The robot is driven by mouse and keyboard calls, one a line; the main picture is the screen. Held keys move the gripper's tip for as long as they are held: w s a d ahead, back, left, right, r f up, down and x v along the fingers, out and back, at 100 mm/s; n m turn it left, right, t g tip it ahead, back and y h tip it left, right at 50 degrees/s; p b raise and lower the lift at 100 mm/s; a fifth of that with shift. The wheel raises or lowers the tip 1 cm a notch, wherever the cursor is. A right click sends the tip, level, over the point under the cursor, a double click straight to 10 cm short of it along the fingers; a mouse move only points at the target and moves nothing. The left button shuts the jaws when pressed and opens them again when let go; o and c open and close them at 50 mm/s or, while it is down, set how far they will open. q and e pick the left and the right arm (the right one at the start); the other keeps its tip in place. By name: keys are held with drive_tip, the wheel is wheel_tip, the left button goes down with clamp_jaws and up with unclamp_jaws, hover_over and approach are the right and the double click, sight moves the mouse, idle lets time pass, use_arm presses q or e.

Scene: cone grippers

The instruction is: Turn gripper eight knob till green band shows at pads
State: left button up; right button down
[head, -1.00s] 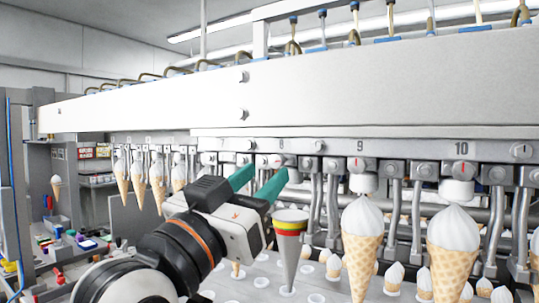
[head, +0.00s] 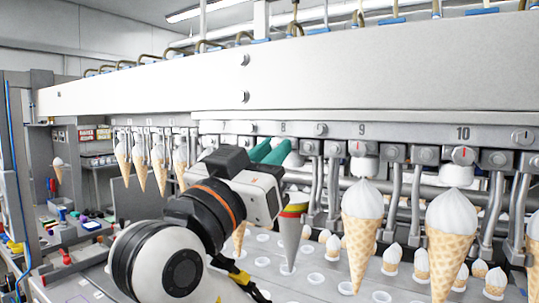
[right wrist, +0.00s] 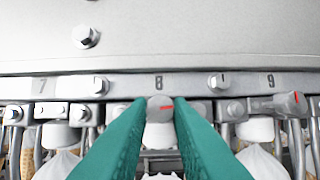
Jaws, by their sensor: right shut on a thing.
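My left gripper is out of view.
Knobs nine (head: 357,149) and ten (head: 463,154) are to the right, with large ice-cream cones (head: 361,240) below. More cones (head: 160,170) hang at the left. A white tray (head: 325,291) with holes and several small cones lies below. Metal tubes stand close behind.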

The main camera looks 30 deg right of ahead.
drive_tip(key=shift+s+n+t+y+b, duration=0.1)
drive_tip(key=shift+n+t+y+b, duration=0.4)
drive_tip(key=shift+n, duration=0.75)
drive_tip(key=shift+s+n+t+y+b, duration=0.1)
drive_tip(key=shift+n+t+y+b, duration=0.1)
drive_tip(key=shift+n+t+b, duration=0.75)
drive_tip(key=shift+n+g+p, duration=0.25)
drive_tip(key=shift+n+p, duration=0.05)
drive_tip(key=shift+p, duration=0.1)
drive_tip(key=c, duration=1.3)
unclamp_jaws()
drive_tip(key=shift+w+d, duration=0.1)
